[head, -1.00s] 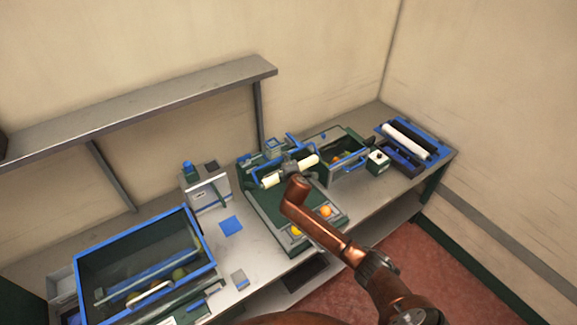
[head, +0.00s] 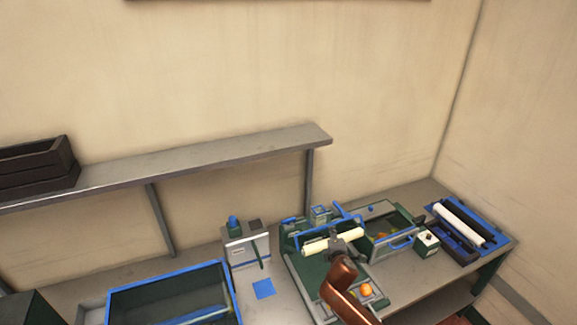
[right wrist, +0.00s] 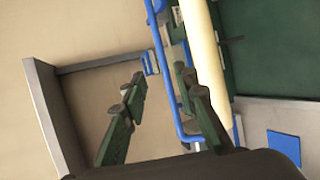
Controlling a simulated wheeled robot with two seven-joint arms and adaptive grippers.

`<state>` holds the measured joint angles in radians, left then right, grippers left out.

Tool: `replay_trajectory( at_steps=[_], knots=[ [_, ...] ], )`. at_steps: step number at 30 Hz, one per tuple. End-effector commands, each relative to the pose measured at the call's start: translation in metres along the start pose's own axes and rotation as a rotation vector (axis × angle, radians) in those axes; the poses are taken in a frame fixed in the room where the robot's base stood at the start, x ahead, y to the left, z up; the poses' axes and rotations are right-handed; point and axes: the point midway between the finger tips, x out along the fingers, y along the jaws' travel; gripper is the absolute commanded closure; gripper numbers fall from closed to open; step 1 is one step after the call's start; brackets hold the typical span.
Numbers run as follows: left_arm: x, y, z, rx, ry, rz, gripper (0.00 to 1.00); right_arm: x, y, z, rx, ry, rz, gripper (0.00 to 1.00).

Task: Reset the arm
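My right arm (head: 345,290) comes in from the bottom edge of the head view, over the green sorting machine (head: 312,290). A cream roller (right wrist: 204,55) and a blue bar (right wrist: 163,70) lie just beyond the right finger; I cannot tell if anything touches. The roller also shows in the head view (head: 318,246), close to the gripper end of the arm. An orange (head: 365,290) sits on the machine's front part. My left gripper is in neither view.
A blue-rimmed bin (head: 165,285) stands at the left of the bench. A grey dispenser (head: 245,245) and a blue square (head: 264,289) are beside the machine. A green box (head: 400,222) and blue tray (head: 497,236) lie right. A wall shelf (head: 230,153) runs above.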

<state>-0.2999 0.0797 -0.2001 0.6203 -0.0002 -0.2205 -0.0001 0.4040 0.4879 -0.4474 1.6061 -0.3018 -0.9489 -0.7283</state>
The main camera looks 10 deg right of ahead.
Motion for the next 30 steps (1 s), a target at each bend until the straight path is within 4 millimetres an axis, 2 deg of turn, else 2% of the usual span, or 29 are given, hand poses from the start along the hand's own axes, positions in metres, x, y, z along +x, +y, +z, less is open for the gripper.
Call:
replay_trajectory(
  at_steps=[2, 5, 8, 12, 15, 18, 21, 24, 30],
  knots=[
    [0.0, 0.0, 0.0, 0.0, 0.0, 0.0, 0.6, -0.003, -0.01, -0.001, 0.023, 0.002, -0.015, 0.73],
    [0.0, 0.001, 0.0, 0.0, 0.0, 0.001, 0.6, -0.017, -0.042, -0.002, 0.108, 0.006, -0.069, 0.73],
    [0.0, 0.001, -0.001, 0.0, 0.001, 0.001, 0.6, -0.046, -0.097, 0.0, 0.265, -0.001, -0.166, 0.73],
    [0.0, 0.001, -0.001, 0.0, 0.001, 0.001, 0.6, -0.105, -0.18, 0.01, 0.543, -0.045, -0.332, 0.73],
    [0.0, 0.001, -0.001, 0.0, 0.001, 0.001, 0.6, -0.155, -0.232, 0.021, 0.738, -0.105, -0.444, 0.73],
    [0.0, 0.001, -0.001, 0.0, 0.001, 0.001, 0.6, -0.203, -0.272, 0.033, 0.908, -0.175, -0.538, 0.73],
    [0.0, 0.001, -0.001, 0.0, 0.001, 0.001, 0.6, -0.241, -0.298, 0.043, 1.03, -0.237, -0.602, 0.73],
    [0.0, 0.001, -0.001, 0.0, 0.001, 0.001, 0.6, -0.271, -0.316, 0.05, 1.122, -0.289, -0.648, 0.73],
    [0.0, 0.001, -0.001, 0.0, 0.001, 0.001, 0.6, -0.323, -0.34, 0.064, 1.262, -0.385, -0.714, 0.73]
  ],
)
